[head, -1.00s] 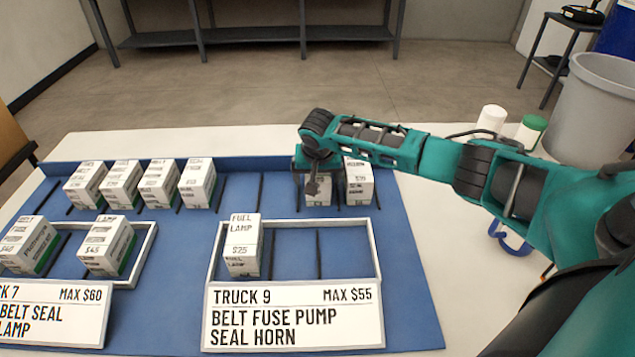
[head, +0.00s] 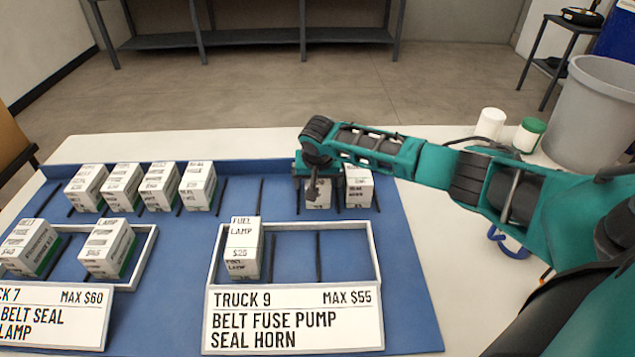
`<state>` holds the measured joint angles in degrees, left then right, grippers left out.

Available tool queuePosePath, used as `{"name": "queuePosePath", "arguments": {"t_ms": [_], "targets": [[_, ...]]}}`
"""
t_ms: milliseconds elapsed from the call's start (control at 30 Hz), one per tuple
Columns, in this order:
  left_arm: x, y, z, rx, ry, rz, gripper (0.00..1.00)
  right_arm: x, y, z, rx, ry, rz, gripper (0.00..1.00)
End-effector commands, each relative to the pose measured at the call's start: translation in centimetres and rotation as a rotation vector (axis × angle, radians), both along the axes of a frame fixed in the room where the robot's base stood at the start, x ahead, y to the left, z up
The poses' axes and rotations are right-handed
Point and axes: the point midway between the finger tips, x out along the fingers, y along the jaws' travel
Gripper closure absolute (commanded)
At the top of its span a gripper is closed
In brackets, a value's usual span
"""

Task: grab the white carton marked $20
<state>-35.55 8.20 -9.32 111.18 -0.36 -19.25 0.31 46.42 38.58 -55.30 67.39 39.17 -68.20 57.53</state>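My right gripper (head: 314,192) points down at the back right of the blue mat, over a white carton (head: 321,201). The gripper's dark parts cover much of that carton, and I cannot read its price. Whether the fingers touch its sides is too small to tell. A second white carton (head: 359,190) stands just to the right, with small print I cannot read with certainty. Several more white cartons stand in the back row at the left, such as this one (head: 198,188). No label clearly reads $20. My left gripper is not in view.
The Truck 9 tray (head: 378,255) holds a fuel lamp carton (head: 243,250) marked $25; its right part is empty. The Truck 7 tray (head: 140,262) holds two cartons. White and green-lidded (head: 529,134) containers stand behind my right arm.

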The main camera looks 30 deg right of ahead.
Motion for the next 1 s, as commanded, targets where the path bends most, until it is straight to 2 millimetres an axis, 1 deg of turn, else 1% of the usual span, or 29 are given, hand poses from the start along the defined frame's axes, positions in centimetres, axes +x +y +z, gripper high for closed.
{"name": "queuePosePath", "arguments": {"t_ms": [33,67,733,1000], "targets": [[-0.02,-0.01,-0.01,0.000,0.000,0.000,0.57,0.00,0.00,0.00,0.000,0.000,0.000,0.08],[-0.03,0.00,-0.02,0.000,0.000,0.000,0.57,-0.01,-0.01,0.00,0.000,0.000,0.000,0.11],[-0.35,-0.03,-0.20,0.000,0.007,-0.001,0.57,0.01,-0.04,0.03,0.000,0.000,-0.001,0.76],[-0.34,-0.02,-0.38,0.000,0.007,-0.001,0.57,0.11,-0.07,0.22,0.000,-0.003,-0.001,0.76]]}}
